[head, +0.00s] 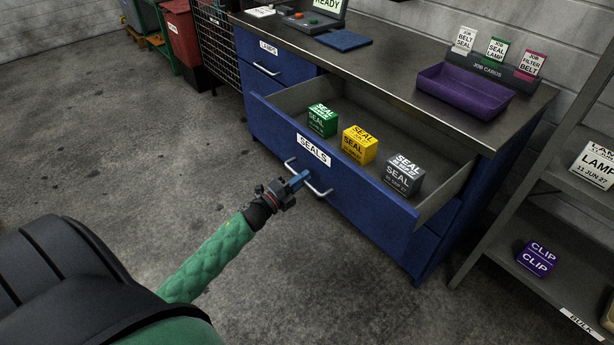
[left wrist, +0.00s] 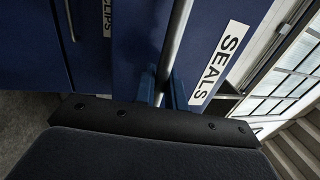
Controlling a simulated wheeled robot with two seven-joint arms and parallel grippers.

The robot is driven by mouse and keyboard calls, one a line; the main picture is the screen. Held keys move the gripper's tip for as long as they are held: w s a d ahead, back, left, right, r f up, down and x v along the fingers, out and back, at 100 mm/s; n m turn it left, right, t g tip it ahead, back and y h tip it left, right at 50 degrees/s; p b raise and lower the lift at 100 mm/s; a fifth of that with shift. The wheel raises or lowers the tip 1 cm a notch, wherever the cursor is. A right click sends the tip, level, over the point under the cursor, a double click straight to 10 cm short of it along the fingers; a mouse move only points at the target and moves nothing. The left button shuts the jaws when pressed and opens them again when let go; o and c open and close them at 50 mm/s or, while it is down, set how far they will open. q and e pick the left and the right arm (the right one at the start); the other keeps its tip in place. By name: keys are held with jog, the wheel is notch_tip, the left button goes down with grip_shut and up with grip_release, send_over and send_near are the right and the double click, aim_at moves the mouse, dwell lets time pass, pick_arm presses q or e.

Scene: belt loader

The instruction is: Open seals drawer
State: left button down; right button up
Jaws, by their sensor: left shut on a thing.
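The blue seals drawer (head: 366,210) is pulled out from the workbench, with a white SEALS label on its front. Inside it stand a green seal box (head: 322,121), a yellow seal box (head: 358,145) and a dark grey seal box (head: 403,175). My left gripper (head: 299,180) is shut on the drawer's bar handle (head: 320,191). In the left wrist view the handle (left wrist: 176,45) runs between the blue fingers, beside the SEALS label (left wrist: 219,62). My right gripper is not in view.
The lamps drawer (head: 268,68) at the left is shut. The bench top (head: 400,75) holds a purple tray (head: 466,93), job cards and a blue mat (head: 343,40). A grey shelf (head: 550,255) stands at the right. The floor left of the drawer is clear.

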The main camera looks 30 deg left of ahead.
pick_arm(q)
jog(key=c, duration=1.6)
grip_release()
jog(key=shift+o, duration=0.2)
